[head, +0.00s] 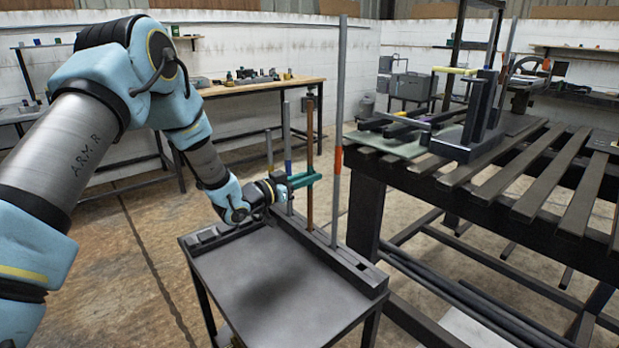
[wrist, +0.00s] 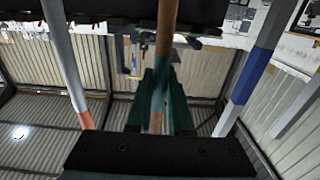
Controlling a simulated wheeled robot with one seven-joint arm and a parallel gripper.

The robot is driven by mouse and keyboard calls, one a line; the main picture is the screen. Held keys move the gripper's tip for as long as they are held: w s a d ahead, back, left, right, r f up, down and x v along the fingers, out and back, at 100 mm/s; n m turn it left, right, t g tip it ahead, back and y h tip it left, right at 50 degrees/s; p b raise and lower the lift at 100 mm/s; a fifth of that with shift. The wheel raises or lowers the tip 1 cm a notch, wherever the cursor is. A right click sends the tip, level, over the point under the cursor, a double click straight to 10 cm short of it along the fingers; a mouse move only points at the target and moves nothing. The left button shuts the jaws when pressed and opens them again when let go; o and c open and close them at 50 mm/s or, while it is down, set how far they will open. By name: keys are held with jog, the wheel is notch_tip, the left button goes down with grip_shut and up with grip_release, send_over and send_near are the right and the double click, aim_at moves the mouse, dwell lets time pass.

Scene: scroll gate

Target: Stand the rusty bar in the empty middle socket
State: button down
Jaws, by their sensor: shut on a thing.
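The rusty bar (head: 310,207) stands upright over the long dark rack (head: 346,265) on the cart's right edge. My gripper (head: 309,179) has its green fingers shut around the bar at about mid-height. In the wrist view the bar (wrist: 166,35) runs between the green fingers (wrist: 160,98). The bar's lower end meets the rack's top in the head view, between a bar with a blue band (head: 287,150) and a taller grey bar with an orange band (head: 338,130). I cannot tell whether it is inside the middle socket, whose opening is hidden.
The cart top (head: 270,290) is clear. A slatted table (head: 500,170) with dark fixtures stands close on the right. A workbench (head: 260,88) is behind.

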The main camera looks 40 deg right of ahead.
jog(key=shift+f+b, duration=0.75)
jog(key=shift+f, duration=0.1)
dwell(0.6)
jog(key=c, duration=0.8)
grip_release()
jog(key=shift+o, duration=0.3)
jog(key=shift+f, duration=0.1)
jog(key=shift+f, duration=0.1)
jog(key=a+b, duration=0.2)
jog(key=a, duration=0.8)
jog(key=shift+w+a, duration=0.3)
jog(key=shift+a, duration=0.1)
jog(key=shift+w, duration=0.1)
